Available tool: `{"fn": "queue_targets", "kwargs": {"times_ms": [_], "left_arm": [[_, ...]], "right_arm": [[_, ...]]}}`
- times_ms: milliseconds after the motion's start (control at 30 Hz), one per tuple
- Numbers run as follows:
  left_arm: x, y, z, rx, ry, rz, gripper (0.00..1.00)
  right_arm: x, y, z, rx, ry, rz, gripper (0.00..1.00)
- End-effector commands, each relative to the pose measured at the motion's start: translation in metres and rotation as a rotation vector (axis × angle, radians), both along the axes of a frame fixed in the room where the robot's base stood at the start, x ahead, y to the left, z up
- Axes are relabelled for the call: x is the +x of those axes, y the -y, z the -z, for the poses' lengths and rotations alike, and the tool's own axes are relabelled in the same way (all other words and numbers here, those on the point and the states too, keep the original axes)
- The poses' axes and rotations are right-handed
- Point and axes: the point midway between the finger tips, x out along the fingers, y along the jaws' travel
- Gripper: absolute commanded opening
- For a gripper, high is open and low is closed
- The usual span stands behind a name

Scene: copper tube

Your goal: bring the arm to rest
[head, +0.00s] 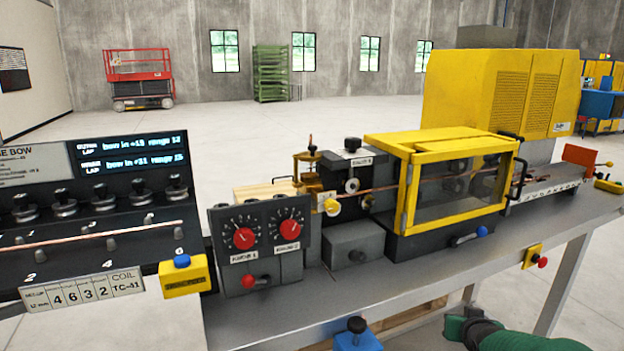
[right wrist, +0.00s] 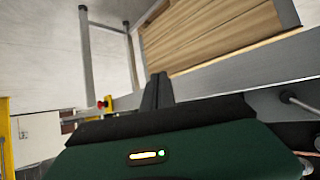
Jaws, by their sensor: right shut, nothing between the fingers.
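My right gripper (right wrist: 158,88) shows in the right wrist view as dark fingers beyond a green housing. It is shut and empty, with the wooden slats and grey legs of the bench in the background. In the head view, part of my green right arm shows at the bottom right, low in front of the bench (head: 330,318). My left gripper is not in view. A copper tube (head: 90,236) lies across the black panel at the left. Copper tube also runs through the machine (head: 382,188) into the yellow-framed guard.
The guard (head: 455,190) is closed. Two red knobs (head: 243,238) sit on a grey control box. A blue block with a black knob (head: 357,338) projects at the bench's front edge. A yellow box with a red button (head: 532,257) is on the front right. Floor beyond is open.

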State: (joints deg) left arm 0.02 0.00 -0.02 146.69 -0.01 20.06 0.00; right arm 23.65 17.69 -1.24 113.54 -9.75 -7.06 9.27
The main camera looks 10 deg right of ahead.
Motion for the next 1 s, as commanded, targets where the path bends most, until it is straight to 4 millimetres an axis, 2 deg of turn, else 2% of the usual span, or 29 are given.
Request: {"fn": "queue_targets", "kwargs": {"times_ms": [33,100,200,300,400,567,600,633,800,900,1000], "left_arm": [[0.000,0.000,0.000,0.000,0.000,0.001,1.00],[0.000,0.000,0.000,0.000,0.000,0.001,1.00],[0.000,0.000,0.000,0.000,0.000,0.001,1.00],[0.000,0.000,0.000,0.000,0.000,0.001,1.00],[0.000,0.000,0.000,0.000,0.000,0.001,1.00],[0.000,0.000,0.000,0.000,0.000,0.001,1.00],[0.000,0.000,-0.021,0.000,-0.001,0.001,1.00],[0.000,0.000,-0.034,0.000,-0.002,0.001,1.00],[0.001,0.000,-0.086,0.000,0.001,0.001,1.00],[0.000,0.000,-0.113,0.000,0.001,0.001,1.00],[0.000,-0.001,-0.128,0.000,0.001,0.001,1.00]], "right_arm": [[-0.015,-0.038,0.019,0.029,-0.077,-0.047,0.00],[-0.045,-0.086,0.046,0.065,-0.194,-0.107,0.00],[-0.090,-0.140,0.077,0.100,-0.341,-0.185,0.00],[-0.135,-0.179,0.100,0.124,-0.466,-0.251,0.00],[-0.177,-0.208,0.117,0.139,-0.576,-0.309,0.00],[-0.244,-0.242,0.137,0.152,-0.733,-0.392,0.00],[-0.246,-0.243,0.116,0.153,-0.740,-0.395,0.00],[-0.245,-0.242,0.103,0.154,-0.738,-0.391,0.00],[-0.244,-0.241,0.051,0.154,-0.736,-0.389,0.00],[-0.243,-0.241,0.025,0.155,-0.735,-0.389,0.00],[-0.243,-0.241,0.010,0.154,-0.735,-0.388,0.00]]}}
